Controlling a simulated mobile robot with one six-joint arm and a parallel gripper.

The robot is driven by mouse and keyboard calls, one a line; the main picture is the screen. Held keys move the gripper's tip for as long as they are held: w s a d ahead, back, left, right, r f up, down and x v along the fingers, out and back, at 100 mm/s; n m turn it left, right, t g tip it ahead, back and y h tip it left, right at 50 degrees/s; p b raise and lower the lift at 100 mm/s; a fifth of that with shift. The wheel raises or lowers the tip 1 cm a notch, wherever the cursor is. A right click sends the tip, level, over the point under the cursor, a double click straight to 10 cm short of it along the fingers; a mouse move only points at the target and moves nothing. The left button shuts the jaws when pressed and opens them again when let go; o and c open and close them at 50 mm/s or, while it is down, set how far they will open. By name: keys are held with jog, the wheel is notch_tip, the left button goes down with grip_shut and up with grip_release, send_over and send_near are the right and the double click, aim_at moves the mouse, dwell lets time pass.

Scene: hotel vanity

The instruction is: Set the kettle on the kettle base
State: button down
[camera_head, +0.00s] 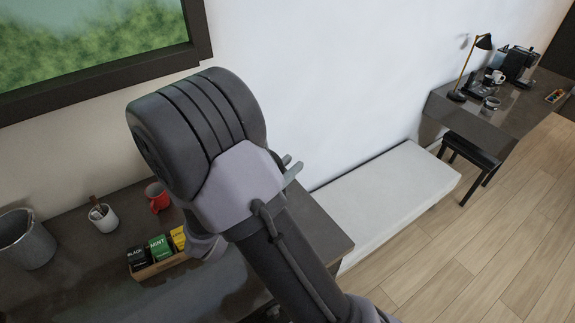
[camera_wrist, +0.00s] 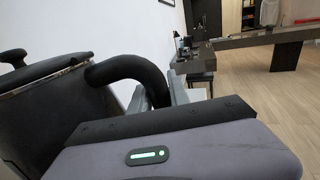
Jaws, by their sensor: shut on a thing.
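The kettle (camera_wrist: 60,110) fills the left of the wrist view, dark grey with a dark lid. Its black curved handle (camera_wrist: 130,66) reaches right and down into my gripper (camera_wrist: 166,94), which is shut on it. Only parts of the pale fingers show beside the handle. In the head view my arm covers most of the gripper, and the kettle cannot be made out. I cannot make out the kettle base in either view.
The near dark counter (camera_head: 85,285) holds a grey bucket (camera_head: 25,240), white cup (camera_head: 103,217), red mug (camera_head: 157,196) and tea box (camera_head: 160,265). A white bench (camera_head: 385,195) stands beyond. The far desk (camera_head: 520,110) holds a lamp (camera_head: 470,68) and coffee machine (camera_head: 517,64).

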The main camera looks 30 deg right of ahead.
notch_tip(320, 180, down, 4)
jog(key=b, duration=0.2)
jog(key=shift+w+r+b, duration=0.1)
jog(key=shift+r+b, duration=0.05)
jog(key=shift+b, duration=0.25)
jog(key=shift+w+p, duration=0.1)
jog(key=shift+p, duration=0.4)
dwell(0.5)
jog(key=shift+f+b, duration=0.45)
jog(key=shift+f, duration=0.15)
dwell(0.4)
jog(key=c, duration=1.5)
grip_release()
jog(key=shift+a, duration=0.1)
jog(key=p+v, duration=0.2)
jog(key=v, duration=0.9)
jog(key=shift+p, duration=0.4)
